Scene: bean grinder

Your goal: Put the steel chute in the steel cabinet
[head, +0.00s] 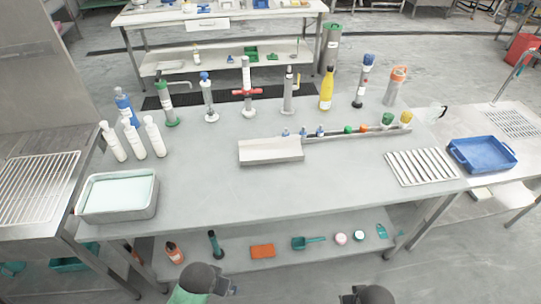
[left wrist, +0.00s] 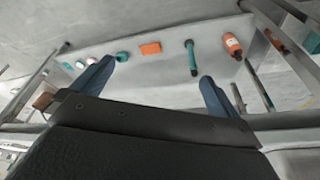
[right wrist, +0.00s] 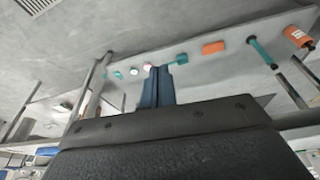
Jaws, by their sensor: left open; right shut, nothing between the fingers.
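The steel chute (head: 271,151) is a shallow, open metal trough lying on the middle of the steel table in the head view. No steel cabinet can be clearly identified; a tall grey metal body (head: 40,55) stands at the far left, and I cannot tell if it is the cabinet. My left gripper (left wrist: 157,78) is open and empty, in front of the table and well away from the chute; its fingers are spread in the left wrist view. My right gripper (right wrist: 158,82) is shut and empty, also in front of the table. Neither touches the chute.
White bottles (head: 133,139) and a white-filled tub (head: 118,193) stand left of the chute. A long rail (head: 340,134) with small coloured items lies to its right. Upright tools and a yellow bottle (head: 326,90) line the back. A slatted rack (head: 422,167) lies right. The front tabletop is clear.

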